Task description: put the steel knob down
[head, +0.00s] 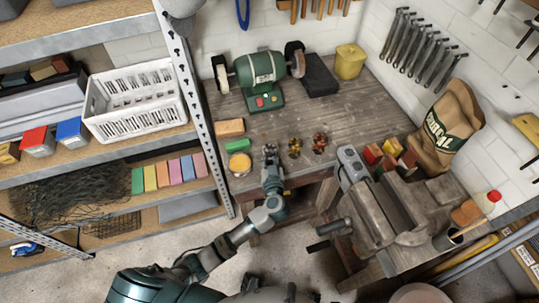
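My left gripper (270,151) is over the front left part of the wooden workbench (345,107), with its arm coming up from the bottom of the head view. Small grey metal shows at its fingertips, but I cannot tell the steel knob apart from the fingers there. Whether the fingers are open or shut is too small to tell. Just right of the gripper are a small brass-coloured piece (294,148) and a reddish copper-coloured piece (319,143). I do not see my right gripper.
Left of the gripper are a yellow round tin (240,164) and an orange block (230,128). A green bench grinder (259,70) stands behind. A large vise (385,215) is at the right front edge. Bare wood lies between grinder and small pieces. Metal shelving (197,100) borders the left.

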